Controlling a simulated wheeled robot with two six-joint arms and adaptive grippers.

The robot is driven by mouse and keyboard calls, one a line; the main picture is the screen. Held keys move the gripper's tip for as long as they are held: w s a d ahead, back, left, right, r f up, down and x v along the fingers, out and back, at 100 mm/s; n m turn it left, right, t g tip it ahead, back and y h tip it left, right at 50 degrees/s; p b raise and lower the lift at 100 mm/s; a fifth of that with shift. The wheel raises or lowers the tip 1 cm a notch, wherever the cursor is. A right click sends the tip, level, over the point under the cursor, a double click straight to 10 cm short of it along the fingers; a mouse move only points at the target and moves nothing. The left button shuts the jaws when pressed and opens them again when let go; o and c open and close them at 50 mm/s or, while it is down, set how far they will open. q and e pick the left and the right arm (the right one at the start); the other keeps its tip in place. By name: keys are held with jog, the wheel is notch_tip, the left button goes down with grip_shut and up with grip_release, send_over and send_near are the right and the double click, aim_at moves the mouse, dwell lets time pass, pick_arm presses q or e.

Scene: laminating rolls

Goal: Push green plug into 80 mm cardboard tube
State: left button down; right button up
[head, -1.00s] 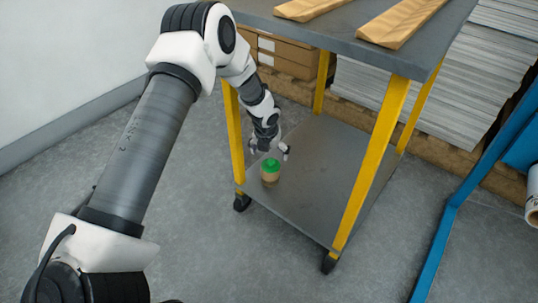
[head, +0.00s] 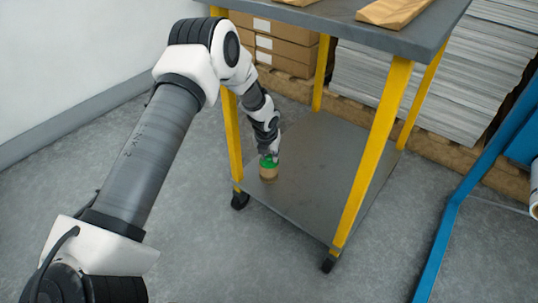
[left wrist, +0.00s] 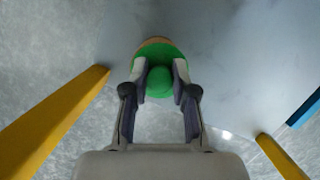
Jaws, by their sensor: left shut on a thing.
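The green plug (head: 267,160) sits at the top of the short cardboard tube (head: 269,173), which stands upright on the cart's lower shelf. My left gripper (head: 270,157) comes down from above and is shut on the plug's knob. In the left wrist view the green plug (left wrist: 160,85) shows a round knob between the two fingers, with a wider green disc around it. A thin brown rim of the tube (left wrist: 153,41) shows past the disc. How deep the plug sits in the tube cannot be told. My right gripper is not in view.
The cart has a grey lower shelf (head: 318,190), yellow legs (head: 372,155) and a grey top (head: 385,35) above the shelf. Cardboard boxes (head: 285,45) and stacked sheets (head: 370,90) stand behind. A blue frame (head: 455,190) is at right. The shelf right of the tube is clear.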

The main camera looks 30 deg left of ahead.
aim_at(267, 176)
pick_arm(q)
jog(key=shift+s+f, duration=0.45)
jog(key=shift+f, duration=0.3)
jog(key=c, duration=1.1)
grip_release()
jog(key=shift+c, duration=0.2)
jog(key=o, duration=0.3)
jog(key=shift+f, duration=0.25)
jog(key=shift+w+f, duration=0.1)
jog(key=shift+f, duration=0.1)
jog(key=shift+w+r, duration=0.1)
